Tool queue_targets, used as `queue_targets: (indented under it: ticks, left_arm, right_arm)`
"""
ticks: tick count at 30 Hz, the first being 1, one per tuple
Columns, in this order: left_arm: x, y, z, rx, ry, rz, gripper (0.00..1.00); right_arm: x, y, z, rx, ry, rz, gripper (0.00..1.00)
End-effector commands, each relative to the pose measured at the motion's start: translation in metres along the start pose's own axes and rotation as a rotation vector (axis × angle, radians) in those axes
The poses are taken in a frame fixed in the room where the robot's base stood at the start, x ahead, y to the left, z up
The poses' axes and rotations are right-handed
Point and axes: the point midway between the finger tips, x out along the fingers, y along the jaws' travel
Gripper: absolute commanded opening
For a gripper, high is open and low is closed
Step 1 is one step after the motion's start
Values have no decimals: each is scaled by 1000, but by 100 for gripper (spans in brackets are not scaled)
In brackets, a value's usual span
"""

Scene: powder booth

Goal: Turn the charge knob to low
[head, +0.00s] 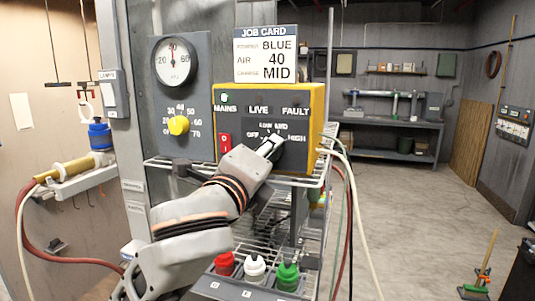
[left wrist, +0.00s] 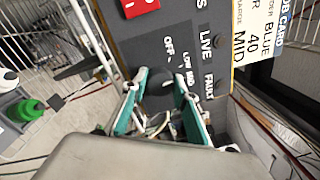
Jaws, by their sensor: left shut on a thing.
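The yellow-cased control box (head: 318,100) has a dark face with MAINS, LIVE and FAULT lamps on top. Its charge knob (left wrist: 158,88) is dark and sits below the labels OFF, LOW, MID and HIGH, which are partly covered in the head view. My left gripper (head: 272,147) reaches up to the knob from below. In the left wrist view its two teal-sided fingers (left wrist: 158,98) are shut on the knob, one on each side. The knob's pointer direction cannot be made out. The MAINS lamp (head: 225,98) looks lit. My right gripper is not in view.
A job card (head: 265,55) above the box reads BLUE, 40, MID. Red, white and green-topped bottles (head: 256,266) stand below. Hoses hang right of the wire shelf.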

Motion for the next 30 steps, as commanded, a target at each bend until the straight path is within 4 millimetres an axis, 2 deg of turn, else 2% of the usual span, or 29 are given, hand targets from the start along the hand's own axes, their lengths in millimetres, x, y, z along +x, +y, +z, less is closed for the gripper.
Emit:
queue_targets:
  ticks: [12,30]
  left_arm:
    - [0,1,0,-240,-15,3,7]
    - [0,0,0,-293,-19,3,7]
  right_arm:
    - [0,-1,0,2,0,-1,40]
    - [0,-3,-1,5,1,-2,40]
